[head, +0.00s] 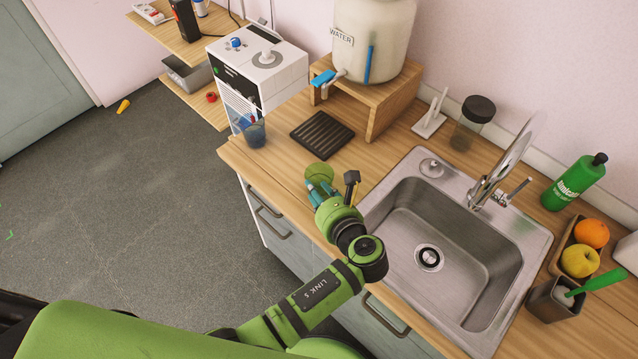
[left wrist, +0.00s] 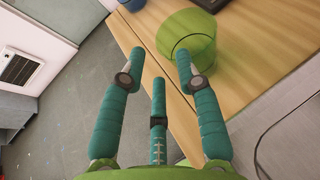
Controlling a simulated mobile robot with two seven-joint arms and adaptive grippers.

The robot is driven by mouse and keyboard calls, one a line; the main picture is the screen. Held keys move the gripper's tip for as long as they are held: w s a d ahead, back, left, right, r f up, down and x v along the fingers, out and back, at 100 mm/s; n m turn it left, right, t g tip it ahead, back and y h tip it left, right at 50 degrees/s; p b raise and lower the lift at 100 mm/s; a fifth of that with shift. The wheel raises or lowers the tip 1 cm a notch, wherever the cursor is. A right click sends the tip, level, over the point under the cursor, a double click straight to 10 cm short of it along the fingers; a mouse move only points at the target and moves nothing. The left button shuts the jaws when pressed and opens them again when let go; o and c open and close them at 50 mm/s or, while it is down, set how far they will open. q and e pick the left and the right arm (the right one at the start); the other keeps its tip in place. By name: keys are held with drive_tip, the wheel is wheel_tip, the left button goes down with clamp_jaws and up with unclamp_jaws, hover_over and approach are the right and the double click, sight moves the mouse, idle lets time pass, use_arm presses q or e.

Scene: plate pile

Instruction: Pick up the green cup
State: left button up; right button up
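The green cup (head: 318,172) stands on the wooden counter near its front edge, left of the sink. It also shows at the top of the left wrist view (left wrist: 187,38). My left gripper (head: 322,190) is just in front of the cup and partly hides it in the head view. In the left wrist view its teal fingers (left wrist: 160,58) are spread apart with nothing between them, and the cup is just beyond their tips. Whether the fingertips touch the cup, I cannot tell. My right gripper is not in view.
A dark slatted mat (head: 322,134) and a blue-tinted glass (head: 254,132) are on the counter behind and left of the cup. The steel sink (head: 430,225) lies to the right. A wooden stand (head: 375,110) holds a water jar (head: 378,35). The counter's front edge is close by.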

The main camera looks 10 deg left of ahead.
sight(306, 176)
use_arm(q)
drive_tip(key=x, duration=0.3)
drive_tip(key=shift+s, duration=0.1)
drive_tip(key=shift+w+a+f+b, duration=0.35)
drive_tip(key=shift+w+f+b, duration=0.2)
drive_tip(key=shift+b, duration=0.25)
drive_tip(key=shift+w+a, duration=0.2)
drive_tip(key=shift+w, duration=0.05)
drive_tip(key=shift+w+r, duration=0.1)
clamp_jaws()
drive_tip(key=shift+r, duration=0.1)
